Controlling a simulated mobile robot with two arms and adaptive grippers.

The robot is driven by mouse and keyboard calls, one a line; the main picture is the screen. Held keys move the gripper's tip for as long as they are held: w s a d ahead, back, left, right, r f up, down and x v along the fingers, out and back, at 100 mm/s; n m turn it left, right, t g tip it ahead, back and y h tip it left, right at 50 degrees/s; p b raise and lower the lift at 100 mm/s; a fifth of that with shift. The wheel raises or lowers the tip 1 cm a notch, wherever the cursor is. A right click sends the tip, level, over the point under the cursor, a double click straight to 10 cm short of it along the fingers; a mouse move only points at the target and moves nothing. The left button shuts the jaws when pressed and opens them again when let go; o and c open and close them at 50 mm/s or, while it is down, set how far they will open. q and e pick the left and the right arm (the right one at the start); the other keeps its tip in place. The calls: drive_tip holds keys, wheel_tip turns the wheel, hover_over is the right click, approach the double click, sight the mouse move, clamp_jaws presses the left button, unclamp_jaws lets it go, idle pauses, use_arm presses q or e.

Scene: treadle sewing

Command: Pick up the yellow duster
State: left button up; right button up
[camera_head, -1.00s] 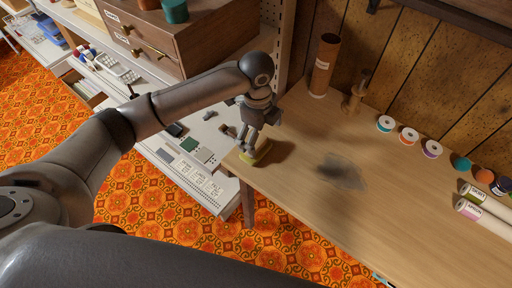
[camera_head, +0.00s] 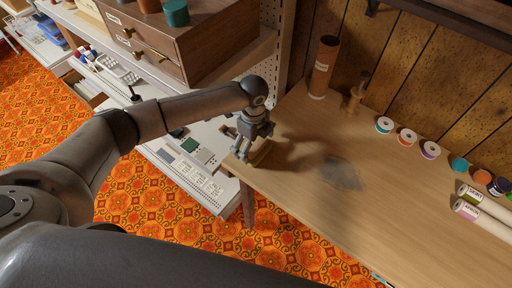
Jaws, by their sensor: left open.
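The yellow duster (camera_head: 262,154) lies on the wooden table at its left end, near the edge. It is small in the view and partly hidden by my left gripper. My left gripper (camera_head: 239,154) points down at the table's left edge, right beside the duster on its left. Its fingers are apart, and I see nothing held between them. Whether a finger touches the duster is too small to tell. My right gripper is out of view.
On the wooden table (camera_head: 300,205) are a grey dusty patch (camera_head: 342,173), a brown tube (camera_head: 323,68), a wooden stand (camera_head: 355,92), several thread spools (camera_head: 407,137) and pale rolls (camera_head: 480,222). A white shelf unit with a wooden drawer cabinet (camera_head: 178,45) stands left.

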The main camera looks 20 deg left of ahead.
use_arm(q)
drive_tip(key=shift+f, duration=0.6)
drive_tip(key=c, duration=0.7)
drive_tip(key=shift+r, duration=0.15)
drive_tip(key=shift+r, duration=0.3)
wheel_tip(320, 180, up, 2)
drive_tip(key=shift+w+r+b, duration=0.1)
drive_tip(key=shift+b, duration=0.35)
drive_tip(key=s+r, duration=0.2)
drive_tip(key=r, duration=0.1)
drive_tip(key=s+r, duration=0.7)
drive_tip(key=s, duration=0.5)
drive_tip(key=shift+d, duration=0.1)
